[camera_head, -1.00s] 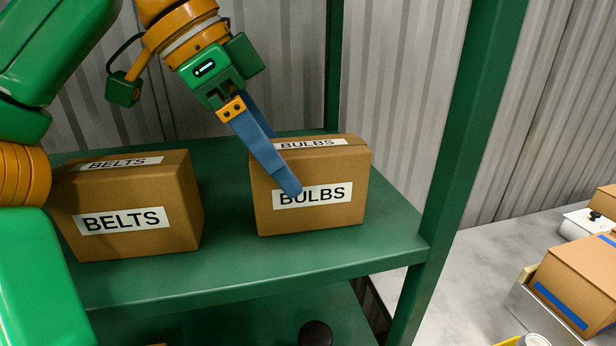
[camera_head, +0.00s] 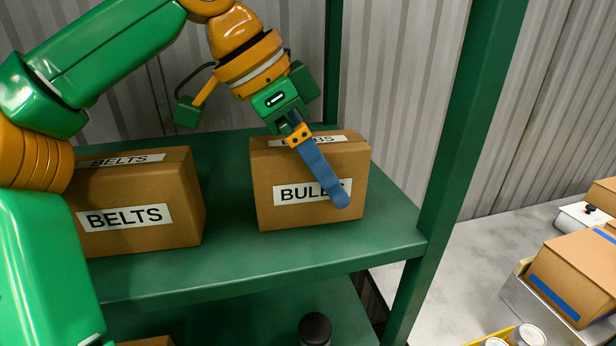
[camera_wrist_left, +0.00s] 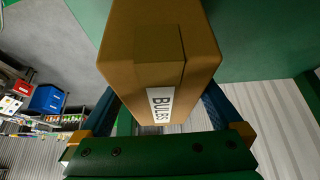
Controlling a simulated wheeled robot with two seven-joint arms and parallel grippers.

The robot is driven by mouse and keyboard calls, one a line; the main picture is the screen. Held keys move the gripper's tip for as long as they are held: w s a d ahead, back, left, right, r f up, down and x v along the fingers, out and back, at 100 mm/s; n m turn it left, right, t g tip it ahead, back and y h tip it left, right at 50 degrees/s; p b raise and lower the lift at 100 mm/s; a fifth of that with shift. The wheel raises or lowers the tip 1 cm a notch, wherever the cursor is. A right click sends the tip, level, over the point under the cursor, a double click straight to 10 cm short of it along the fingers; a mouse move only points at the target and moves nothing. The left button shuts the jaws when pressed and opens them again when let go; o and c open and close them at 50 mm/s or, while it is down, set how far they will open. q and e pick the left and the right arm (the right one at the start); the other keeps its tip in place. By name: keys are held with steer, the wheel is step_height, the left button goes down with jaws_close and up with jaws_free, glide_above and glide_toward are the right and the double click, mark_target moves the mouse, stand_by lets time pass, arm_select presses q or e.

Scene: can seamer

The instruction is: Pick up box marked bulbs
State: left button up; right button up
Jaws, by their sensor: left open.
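The brown cardboard box marked BULBS (camera_head: 275,212) stands upright on the green shelf (camera_head: 260,258). My left gripper (camera_head: 327,178) comes down at a slant from above. One blue finger crosses the front face of the box and covers part of its label; the other finger is hidden in the head view. In the left wrist view, the box (camera_wrist_left: 150,45) sits between the two spread blue fingers, one on each side. The jaws are open; whether either finger touches the box I cannot tell. My right gripper is not in view.
A similar box marked BELTS (camera_head: 150,190) stands to the left on the same shelf. A green post (camera_head: 455,130) rises at the shelf's right front corner. A dark round-topped item (camera_head: 315,328) is on the level below. Boxes with blue tape (camera_head: 575,275) stand far right.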

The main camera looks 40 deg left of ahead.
arm_select(q)
steer(key=shift+f, duration=0.1)
steer(key=c, duration=1.4)
